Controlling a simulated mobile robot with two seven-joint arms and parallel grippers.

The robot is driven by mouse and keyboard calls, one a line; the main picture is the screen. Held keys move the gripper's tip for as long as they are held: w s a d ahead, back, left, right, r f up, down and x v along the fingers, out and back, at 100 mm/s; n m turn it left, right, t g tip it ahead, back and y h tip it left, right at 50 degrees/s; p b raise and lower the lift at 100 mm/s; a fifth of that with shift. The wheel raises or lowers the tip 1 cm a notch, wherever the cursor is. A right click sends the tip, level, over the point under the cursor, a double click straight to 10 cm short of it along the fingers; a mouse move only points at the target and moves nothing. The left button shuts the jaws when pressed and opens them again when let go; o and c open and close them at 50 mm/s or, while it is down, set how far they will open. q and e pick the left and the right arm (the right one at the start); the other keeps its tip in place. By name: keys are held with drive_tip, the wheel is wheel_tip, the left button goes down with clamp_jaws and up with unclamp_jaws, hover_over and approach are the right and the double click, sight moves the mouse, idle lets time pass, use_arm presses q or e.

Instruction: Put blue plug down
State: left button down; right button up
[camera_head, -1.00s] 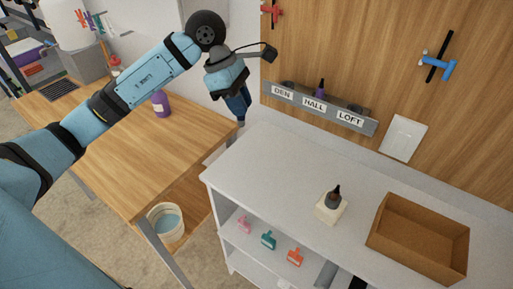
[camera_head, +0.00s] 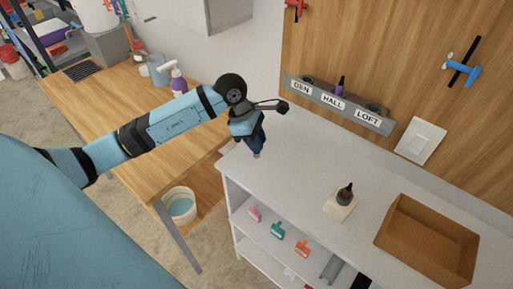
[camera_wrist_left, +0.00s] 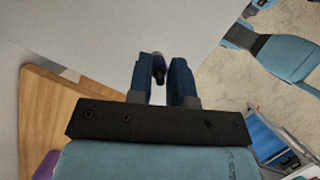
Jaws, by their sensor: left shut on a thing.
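My left gripper (camera_head: 256,148) points down over the back left end of the white shelf unit's top. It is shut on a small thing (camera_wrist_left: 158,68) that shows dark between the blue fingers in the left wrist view. This is probably the blue plug, but the fingers hide most of it and its colour is hard to tell. I cannot tell whether it touches the shelf top. A wall rack (camera_head: 340,106) labelled DEN, HALL and LOFT holds a purple plug (camera_head: 340,86) at HALL. My right gripper is out of view.
The white shelf top (camera_head: 290,165) is largely clear. A dark bottle-like thing on a cream block (camera_head: 341,206) and an open brown box (camera_head: 398,208) stand to the right. A wooden table (camera_head: 125,130) with a purple spray bottle (camera_head: 178,82) is at the left.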

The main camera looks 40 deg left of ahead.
sight(257, 156)
use_arm(q)
wheel_tip(257, 156, down, 4)
drive_tip(key=shift+r, duration=0.2)
drive_tip(key=shift+f, duration=0.2)
drive_tip(key=c, duration=1)
unclamp_jaws()
drive_tip(key=shift+c, duration=0.2)
drive_tip(key=shift+r, duration=0.1)
